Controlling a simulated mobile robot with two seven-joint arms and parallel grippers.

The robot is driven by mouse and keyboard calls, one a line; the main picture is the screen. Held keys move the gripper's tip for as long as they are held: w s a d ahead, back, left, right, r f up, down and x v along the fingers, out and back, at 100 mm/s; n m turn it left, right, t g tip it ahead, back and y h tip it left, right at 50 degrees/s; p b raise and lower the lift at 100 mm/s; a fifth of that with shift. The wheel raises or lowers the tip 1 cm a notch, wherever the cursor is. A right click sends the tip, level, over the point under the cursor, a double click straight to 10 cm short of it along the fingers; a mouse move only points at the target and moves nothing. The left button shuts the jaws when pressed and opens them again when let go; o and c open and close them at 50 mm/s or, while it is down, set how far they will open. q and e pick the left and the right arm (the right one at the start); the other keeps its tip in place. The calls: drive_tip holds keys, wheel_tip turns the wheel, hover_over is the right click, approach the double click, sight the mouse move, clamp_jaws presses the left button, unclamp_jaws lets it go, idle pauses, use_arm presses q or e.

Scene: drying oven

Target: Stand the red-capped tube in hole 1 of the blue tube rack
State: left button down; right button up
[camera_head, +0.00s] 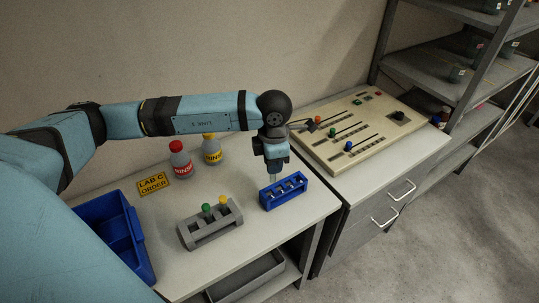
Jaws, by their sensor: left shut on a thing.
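The blue tube rack (285,198) stands near the right end of the white table. My left gripper (273,168) points down over the left, rear part of this rack. It is shut on a tube (273,179), whose pale lower part shows below the fingers. The tube's cap is hidden by the gripper, so I cannot see its colour. The tube looks upright; I cannot tell whether its lower end is above, behind or inside a hole. Hole numbers are too small to read. My right gripper is not in view.
A grey rack (214,233) holds a green-capped tube (206,209) and a yellow-capped tube (223,202). Behind stand a red bottle (180,160) and a yellow-capped bottle (211,152), beside a yellow sign (153,183). A blue bin (123,232) is at left, a control panel (358,130) at right.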

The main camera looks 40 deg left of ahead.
use_arm(q)
drive_tip(key=n, duration=0.3)
drive_tip(key=a+n, duration=0.1)
drive_tip(key=n, duration=0.2)
drive_tip(key=shift+w+a+r, duration=0.15)
drive_tip(key=shift+w+a, duration=0.05)
drive_tip(key=shift+m, duration=0.3)
wheel_tip(320, 180, down, 6)
drive_tip(key=b, duration=0.5)
drive_tip(key=shift+r, duration=0.1)
drive_tip(key=shift+b, duration=0.65)
idle(1.5)
drive_tip(key=shift+f+b, duration=1.7)
drive_tip(key=shift+f, duration=0.3)
drive_tip(key=shift+f+b, duration=0.65)
drive_tip(key=shift+f, duration=0.15)
